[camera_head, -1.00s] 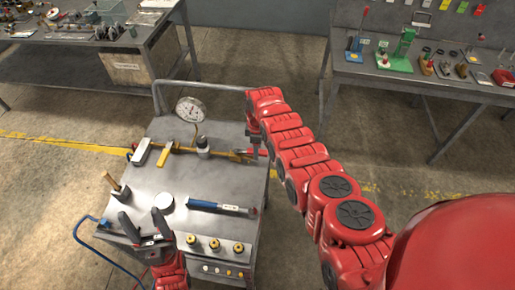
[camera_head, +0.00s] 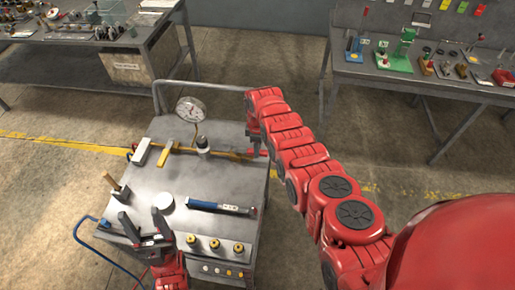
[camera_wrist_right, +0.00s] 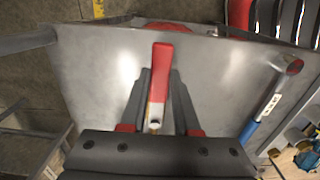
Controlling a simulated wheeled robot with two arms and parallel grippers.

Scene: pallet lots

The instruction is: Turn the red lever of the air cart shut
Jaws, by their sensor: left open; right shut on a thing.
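The air cart (camera_head: 180,178) is a grey metal-topped cart in the middle of the head view. My right gripper (camera_head: 256,150) reaches down at its right edge, by the end of a yellow pipe (camera_head: 230,154). In the right wrist view the red lever (camera_wrist_right: 161,65) sticks out past my right gripper (camera_wrist_right: 158,80), with its pale lower part between the two fingers, which are shut on it. In the head view the arm mostly hides the lever. My left gripper (camera_head: 142,222) is open and empty over the cart's front left corner.
A pressure gauge (camera_head: 190,110) stands at the back of the cart. A blue-handled tool (camera_head: 220,207), a white disc (camera_head: 166,202) and several brass knobs (camera_head: 214,244) are on the front part. Benches (camera_head: 440,85) with tools stand behind.

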